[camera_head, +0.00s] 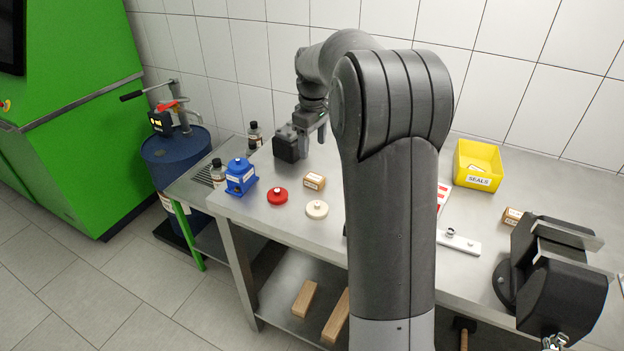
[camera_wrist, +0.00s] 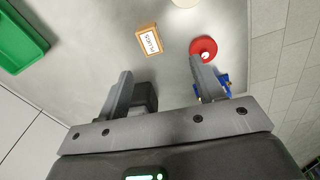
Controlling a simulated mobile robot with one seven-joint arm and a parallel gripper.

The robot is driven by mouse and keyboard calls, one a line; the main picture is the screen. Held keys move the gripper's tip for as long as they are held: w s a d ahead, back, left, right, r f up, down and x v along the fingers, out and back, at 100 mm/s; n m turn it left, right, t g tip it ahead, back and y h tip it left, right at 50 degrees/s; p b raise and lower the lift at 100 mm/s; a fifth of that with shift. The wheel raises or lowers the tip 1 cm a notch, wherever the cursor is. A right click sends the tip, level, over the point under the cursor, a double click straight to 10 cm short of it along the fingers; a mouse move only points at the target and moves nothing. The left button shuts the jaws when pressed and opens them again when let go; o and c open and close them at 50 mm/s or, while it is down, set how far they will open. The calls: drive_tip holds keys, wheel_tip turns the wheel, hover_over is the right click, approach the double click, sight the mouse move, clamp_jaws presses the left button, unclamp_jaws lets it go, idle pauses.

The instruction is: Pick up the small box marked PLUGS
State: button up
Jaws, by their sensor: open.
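The small box marked PLUGS (camera_wrist: 150,39) lies on the steel bench. It is tan with a white label, readable in the wrist view. In the head view a matching tan box (camera_head: 314,183) lies between the red knob and my arm. My gripper (camera_head: 309,138) is over the back of the bench, farther back than the box. In the wrist view my gripper (camera_wrist: 161,70) has its fingers apart with nothing held between them. The box is beyond the fingertips, apart from them.
A red knob (camera_head: 277,196), cream knob (camera_head: 317,209) and blue unit (camera_head: 240,176) are near the box. A dark block (camera_head: 287,150) is close to my fingers. A yellow SEALS bin (camera_head: 477,166) and another tan box (camera_head: 512,217) are at right; a green bin (camera_wrist: 20,38) shows too.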

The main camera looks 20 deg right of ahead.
sight(314, 177)
drive_tip(key=shift+n+g, duration=0.3)
drive_tip(key=shift+n, duration=0.1)
drive_tip(key=w+f, duration=0.1)
drive_tip(key=f, duration=0.3)
drive_tip(key=w+d+f, duration=0.1)
drive_tip(key=f, duration=0.4)
drive_tip(key=w+f, duration=0.1)
drive_tip(key=f, duration=0.4)
drive_tip(key=shift+d+f, duration=0.2)
drive_tip(key=shift+d, duration=0.05)
drive_tip(key=c, duration=1.1)
